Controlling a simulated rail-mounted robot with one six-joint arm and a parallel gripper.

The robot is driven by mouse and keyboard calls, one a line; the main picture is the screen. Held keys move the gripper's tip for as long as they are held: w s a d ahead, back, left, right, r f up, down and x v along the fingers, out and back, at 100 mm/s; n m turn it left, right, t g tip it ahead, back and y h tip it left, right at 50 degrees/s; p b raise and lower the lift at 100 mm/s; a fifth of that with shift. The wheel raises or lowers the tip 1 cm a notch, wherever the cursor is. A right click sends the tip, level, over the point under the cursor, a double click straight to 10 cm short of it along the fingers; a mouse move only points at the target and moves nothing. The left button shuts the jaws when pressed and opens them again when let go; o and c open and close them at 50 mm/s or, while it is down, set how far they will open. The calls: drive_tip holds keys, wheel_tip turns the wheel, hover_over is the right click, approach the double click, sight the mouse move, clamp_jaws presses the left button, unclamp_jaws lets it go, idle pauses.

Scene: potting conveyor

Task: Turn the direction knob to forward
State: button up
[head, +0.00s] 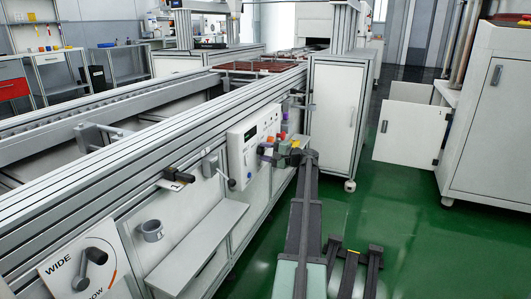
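A white control box (243,146) with a dark display is mounted on the conveyor's side, in the middle of the head view. Small coloured controls, including a purple one (267,148) and a red one (284,126), show at its right end. My gripper (281,152) is at the end of my arm, close to the lower right of this box. Whether it touches any control cannot be told. Its fingers are too small and overlapped to show whether they are open. I cannot make out the direction knob or its setting; my gripper may hide it.
A WIDE-marked plate with a grey lever knob (94,257) is at the lower left. A black-handled lever (180,175), a grey ring (151,231) and a white shelf (197,248) line the conveyor side. A white cabinet (333,107) stands beyond the box.

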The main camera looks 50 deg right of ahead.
drive_tip(key=o, duration=0.3)
drive_tip(key=shift+o, duration=0.2)
drive_tip(key=shift+s, duration=0.1)
drive_tip(key=v, duration=1)
drive_tip(key=shift+s, duration=0.25)
drive_tip(key=shift+r, duration=0.1)
